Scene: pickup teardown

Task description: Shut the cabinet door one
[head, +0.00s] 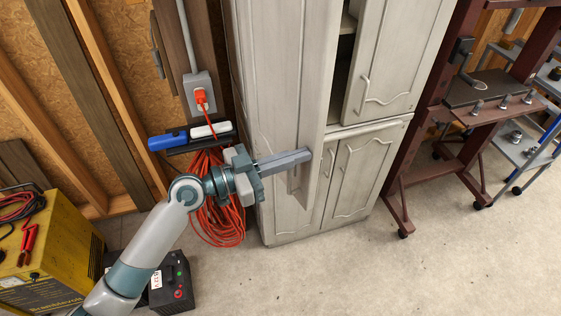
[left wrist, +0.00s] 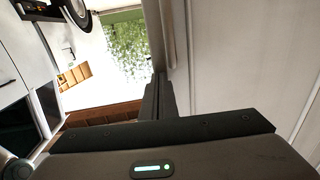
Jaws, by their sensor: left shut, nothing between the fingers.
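A tall, worn grey-white cabinet (head: 365,130) stands against the wall in the head view. In the left wrist view, the shut fingers (left wrist: 157,95) lie beside a pale panel (left wrist: 230,60). My right gripper is not in view.
An orange cable coil (head: 215,215) hangs left of the cabinet, below a small shelf (head: 190,145). A yellow machine (head: 45,255) and a black battery box (head: 175,285) stand lower left. A dark red rack (head: 420,140) stands right. The front floor is clear.

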